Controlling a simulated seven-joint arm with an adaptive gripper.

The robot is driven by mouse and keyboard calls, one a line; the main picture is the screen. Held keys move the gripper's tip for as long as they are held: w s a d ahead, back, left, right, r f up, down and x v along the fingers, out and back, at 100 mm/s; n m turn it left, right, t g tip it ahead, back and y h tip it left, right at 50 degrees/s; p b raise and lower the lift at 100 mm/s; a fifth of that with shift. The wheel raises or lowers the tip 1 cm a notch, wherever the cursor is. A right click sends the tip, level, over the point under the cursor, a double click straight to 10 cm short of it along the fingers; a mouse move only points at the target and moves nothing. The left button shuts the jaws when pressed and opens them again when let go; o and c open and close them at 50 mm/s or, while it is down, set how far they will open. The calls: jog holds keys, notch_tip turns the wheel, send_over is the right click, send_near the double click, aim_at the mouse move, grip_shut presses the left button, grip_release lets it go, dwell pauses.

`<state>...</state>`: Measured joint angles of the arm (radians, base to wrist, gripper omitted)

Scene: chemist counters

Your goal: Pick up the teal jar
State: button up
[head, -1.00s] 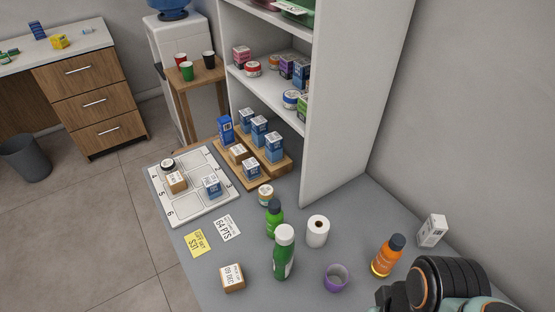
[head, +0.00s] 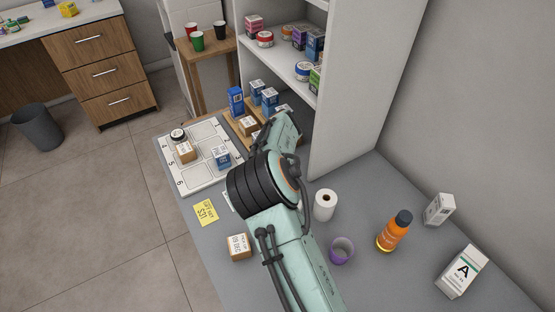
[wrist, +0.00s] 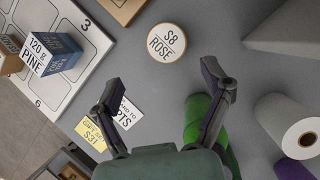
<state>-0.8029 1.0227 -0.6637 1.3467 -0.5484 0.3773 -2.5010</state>
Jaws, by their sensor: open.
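I cannot make out a jar that is clearly teal in any view. In the wrist view, a round jar (wrist: 167,42) with a pale lid marked "S8 ROSE" and a tan rim stands on the grey counter. My gripper (wrist: 161,78) is open and empty, its two fingers spread wide, with the jar just beyond and between the fingertips, not touched. In the head view my arm hides this jar and the fingers. Other jars are a dark-sided one (head: 178,134) on the numbered tray, and a red one (head: 265,39) and a blue one (head: 304,71) on the shelf.
A paper roll (head: 325,204), a purple cup (head: 341,250) and an orange bottle (head: 394,232) stand to the right. The numbered tray (head: 168,161) lies left, and the shelf side panel (head: 350,95) rises behind.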

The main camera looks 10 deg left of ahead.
jog(key=shift+w+d+f+n, duration=0.25)
jog(key=shift+w+f+n, duration=0.1)
jog(key=shift+n, duration=0.15)
jog(key=shift+w+f, duration=0.15)
jog(key=shift+f, duration=0.25)
jog(key=x, duration=0.6)
jog(key=shift+w+d, duration=0.1)
jog(key=shift+d, duration=0.05)
jog(key=c, duration=1.3)
